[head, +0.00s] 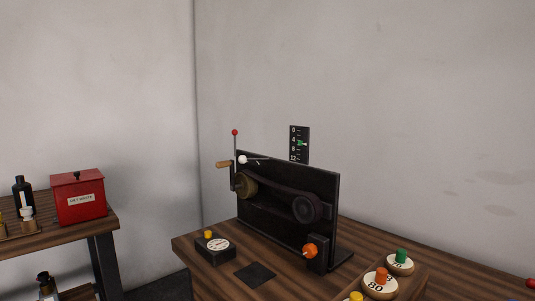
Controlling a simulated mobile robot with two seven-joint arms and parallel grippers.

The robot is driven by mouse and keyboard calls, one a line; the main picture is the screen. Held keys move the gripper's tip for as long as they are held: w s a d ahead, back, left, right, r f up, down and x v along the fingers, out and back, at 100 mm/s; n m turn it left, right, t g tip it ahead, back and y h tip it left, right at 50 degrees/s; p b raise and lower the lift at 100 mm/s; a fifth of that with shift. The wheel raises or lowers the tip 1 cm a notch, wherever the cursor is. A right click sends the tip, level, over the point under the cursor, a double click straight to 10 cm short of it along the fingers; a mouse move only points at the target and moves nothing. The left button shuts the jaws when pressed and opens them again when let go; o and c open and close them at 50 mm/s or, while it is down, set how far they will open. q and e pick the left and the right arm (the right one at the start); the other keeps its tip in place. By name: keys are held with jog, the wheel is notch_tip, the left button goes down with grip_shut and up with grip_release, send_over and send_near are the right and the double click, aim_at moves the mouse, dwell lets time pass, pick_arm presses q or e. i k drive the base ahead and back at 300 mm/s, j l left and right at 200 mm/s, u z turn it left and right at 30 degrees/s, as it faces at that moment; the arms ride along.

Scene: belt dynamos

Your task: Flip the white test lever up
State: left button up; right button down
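A white knob (242,159) sits at the upper left corner of a black upright panel (285,185) on the wooden table. A thin light rod runs from near the knob to the right, roughly level. I cannot tell for sure which end of the rod is its pivot. A separate lever with a red ball (235,132) stands upright just left of it. A crank with a wooden handle (223,164) is below. Neither of my grippers shows in the head view.
The panel carries a belt, a dark pulley (307,208) and an orange knob (310,251). A scale with a green pointer (301,143) rises behind. A gauge box (215,248) and numbered weights (380,284) stand in front. A red box (78,198) is on another table.

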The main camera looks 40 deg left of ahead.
aim_at(242, 159)
jog(key=u, duration=1.5)
jog(key=j+u, duration=0.2)
jog(key=j, duration=0.25)
